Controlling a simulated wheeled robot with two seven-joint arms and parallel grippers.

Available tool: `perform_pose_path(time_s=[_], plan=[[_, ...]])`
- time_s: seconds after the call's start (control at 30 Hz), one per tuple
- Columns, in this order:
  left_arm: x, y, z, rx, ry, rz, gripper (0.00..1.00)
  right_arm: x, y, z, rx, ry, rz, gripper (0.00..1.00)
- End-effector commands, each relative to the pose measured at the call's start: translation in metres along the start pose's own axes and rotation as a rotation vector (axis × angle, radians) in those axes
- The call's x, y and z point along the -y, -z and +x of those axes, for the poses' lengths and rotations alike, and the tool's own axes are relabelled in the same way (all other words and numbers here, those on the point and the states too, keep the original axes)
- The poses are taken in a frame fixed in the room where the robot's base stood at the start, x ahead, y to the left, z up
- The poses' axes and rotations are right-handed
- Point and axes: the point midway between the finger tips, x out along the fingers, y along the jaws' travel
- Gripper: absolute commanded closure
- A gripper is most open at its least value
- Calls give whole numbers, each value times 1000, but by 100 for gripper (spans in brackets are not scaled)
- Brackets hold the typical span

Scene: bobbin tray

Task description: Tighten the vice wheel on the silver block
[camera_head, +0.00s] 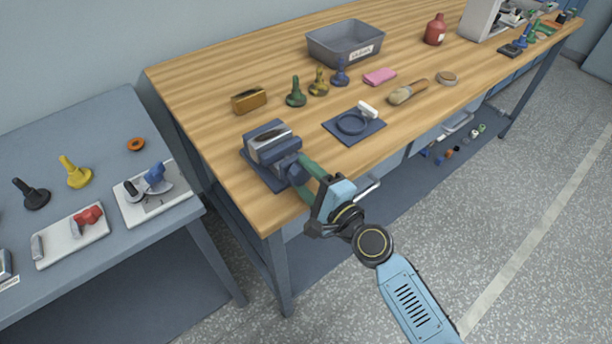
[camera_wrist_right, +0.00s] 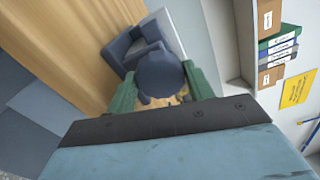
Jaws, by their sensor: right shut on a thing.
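A dark blue vice (camera_head: 265,132) stands on a dark base plate at the near left corner of the wooden bench. The silver block (camera_head: 273,146) sits between its jaws; whether both jaws touch it I cannot tell. The round blue vice wheel (camera_wrist_right: 160,74) faces my right gripper (camera_wrist_right: 157,90). The green fingers of that gripper (camera_head: 302,168) are shut on the wheel, one on each side. In the head view the fingers and wrist hide most of the wheel. My left gripper is not in view.
A dark mat (camera_head: 370,132) with a ring and a white-handled piece lies right of the vice. A wooden brush (camera_head: 408,92), a brown block (camera_head: 249,100), several knobs and a grey bin (camera_head: 346,42) lie behind. A lower grey table (camera_head: 98,128) stands left.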

Motion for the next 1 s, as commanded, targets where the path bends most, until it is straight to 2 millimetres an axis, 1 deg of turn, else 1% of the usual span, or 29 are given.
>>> perform_pose_path(time_s=[0.13,0.17,0.3,0.33,0.57,0.67,0.77,0.87,1.0], plan=[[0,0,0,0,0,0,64,0,0,0,-1,0,0,71],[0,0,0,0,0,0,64,0,0,0,-1,0,0,47],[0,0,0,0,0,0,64,0,0,0,-1,0,-1,28],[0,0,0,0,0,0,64,0,0,0,-1,0,-1,26],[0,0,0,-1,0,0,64,0,0,0,0,0,-2,26],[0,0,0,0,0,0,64,-1,0,-4,-1,-1,-2,26],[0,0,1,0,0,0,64,-2,1,-15,-1,-2,-2,26],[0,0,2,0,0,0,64,-2,0,-34,-1,-3,-3,26],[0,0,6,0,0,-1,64,-3,1,-67,-1,-4,-3,26]])
